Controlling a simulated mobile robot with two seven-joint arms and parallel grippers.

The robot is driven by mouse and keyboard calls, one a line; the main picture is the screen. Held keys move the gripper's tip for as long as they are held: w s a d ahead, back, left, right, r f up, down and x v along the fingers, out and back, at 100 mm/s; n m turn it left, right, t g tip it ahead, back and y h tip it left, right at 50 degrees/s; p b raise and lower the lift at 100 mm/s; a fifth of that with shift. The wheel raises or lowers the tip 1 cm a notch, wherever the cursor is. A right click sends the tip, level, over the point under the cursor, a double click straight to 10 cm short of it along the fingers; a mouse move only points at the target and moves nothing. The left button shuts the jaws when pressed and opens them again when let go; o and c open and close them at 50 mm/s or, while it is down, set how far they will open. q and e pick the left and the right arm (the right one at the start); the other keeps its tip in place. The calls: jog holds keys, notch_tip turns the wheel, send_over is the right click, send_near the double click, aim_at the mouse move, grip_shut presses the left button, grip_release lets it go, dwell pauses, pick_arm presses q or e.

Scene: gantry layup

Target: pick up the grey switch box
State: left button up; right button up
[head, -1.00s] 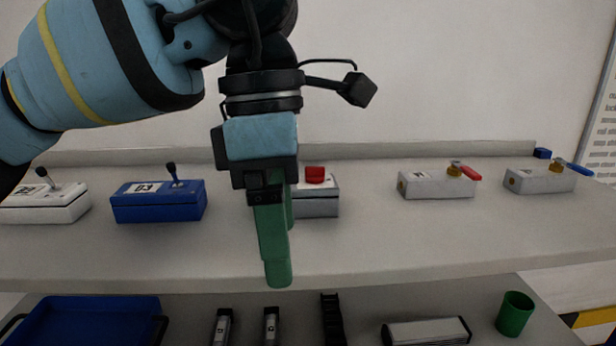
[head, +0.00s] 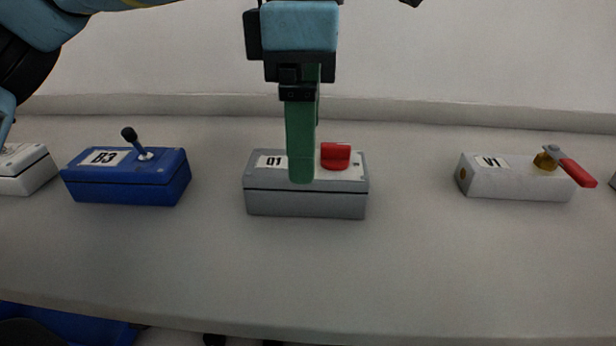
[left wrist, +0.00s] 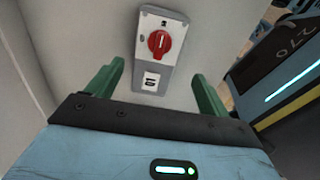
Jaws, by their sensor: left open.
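The grey switch box (head: 305,204) stands on the shelf near the middle of the head view, with a red knob and a label on its pale top. It also shows in the left wrist view (left wrist: 148,86), ahead of the fingers and between their lines. My left gripper (head: 301,176) points down and covers part of the box's top in the head view. In the left wrist view its two green fingers (left wrist: 157,85) are apart with nothing between them. I cannot tell its exact height over the box. My right gripper is not seen.
On the shelf (head: 300,275), a blue box with a lever (head: 125,184) stands left of the switch box, with a white box (head: 24,172) farther left. A pale valve block with a red handle (head: 512,180) stands to the right. Free shelf lies between them. A wall rises behind.

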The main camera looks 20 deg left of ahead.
pick_arm(q)
jog(key=shift+w+f, duration=0.15)
jog(key=shift+f, duration=0.5)
jog(key=shift+w+a+f, duration=0.1)
jog(key=shift+f, duration=1.2)
jog(key=shift+w+f, duration=0.1)
jog(key=shift+f, duration=1.15)
jog(key=c, duration=1.2)
jog(key=shift+c, duration=0.2)
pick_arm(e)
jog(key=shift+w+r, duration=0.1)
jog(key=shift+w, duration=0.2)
pick_arm(q)
jog(key=shift+r, duration=0.1)
jog(key=shift+r, duration=0.85)
jog(key=shift+s+r, duration=0.25)
jog(key=shift+r, duration=0.65)
jog(key=s+d, duration=0.1)
jog(key=s, duration=0.6)
jog(key=s+d+r+b, duration=0.1)
jog(key=s+d, duration=0.1)
jog(key=s, duration=0.6)
jog(key=shift+d+r, duration=0.2)
jog(key=shift+d, duration=0.1)
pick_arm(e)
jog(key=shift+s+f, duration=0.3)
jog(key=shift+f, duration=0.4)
